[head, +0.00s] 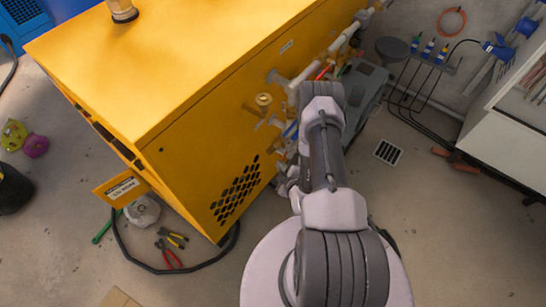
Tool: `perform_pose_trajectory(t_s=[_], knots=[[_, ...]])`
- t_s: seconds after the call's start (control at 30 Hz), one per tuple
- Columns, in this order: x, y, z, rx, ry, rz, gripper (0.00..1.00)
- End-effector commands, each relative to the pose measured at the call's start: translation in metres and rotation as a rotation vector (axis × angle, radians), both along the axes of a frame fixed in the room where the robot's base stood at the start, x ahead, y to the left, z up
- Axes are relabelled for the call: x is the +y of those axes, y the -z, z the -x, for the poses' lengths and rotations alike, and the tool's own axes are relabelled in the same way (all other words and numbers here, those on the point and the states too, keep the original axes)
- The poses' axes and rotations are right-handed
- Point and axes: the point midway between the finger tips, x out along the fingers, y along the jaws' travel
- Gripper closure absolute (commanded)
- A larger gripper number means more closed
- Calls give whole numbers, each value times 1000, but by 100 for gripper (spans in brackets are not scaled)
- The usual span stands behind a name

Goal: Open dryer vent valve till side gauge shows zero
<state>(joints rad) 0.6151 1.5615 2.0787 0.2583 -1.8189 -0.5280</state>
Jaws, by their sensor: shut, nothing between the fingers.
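The yellow machine cabinet (150,75) fills the upper left and middle. On its right face, a brass round knob (263,99) stands out on a fitting. Pale pipework (318,62) with a red part (323,72) runs along the same face. A blue part (291,130) shows lower, close to my arm. I cannot tell which fitting is the dryer vent valve. No gauge face can be read. My gripper's fingers are hidden behind the arm.
A grey unit (364,88) stands on the floor just right of my arm. Pliers (168,254) and a black hose (150,268) lie at the lower left. A floor drain (388,152) lies to the right. A white cabinet (505,125) bounds the right; the floor between is mostly clear.

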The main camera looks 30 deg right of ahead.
Motion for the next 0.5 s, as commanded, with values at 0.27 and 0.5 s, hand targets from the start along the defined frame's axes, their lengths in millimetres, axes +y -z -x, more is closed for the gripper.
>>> perform_pose_trajectory(t_s=[0.27, 0.5], knots=[[-10, 9, -2, 3, 3, 0, 100], [-15, 13, -4, 3, 4, 0, 100]])
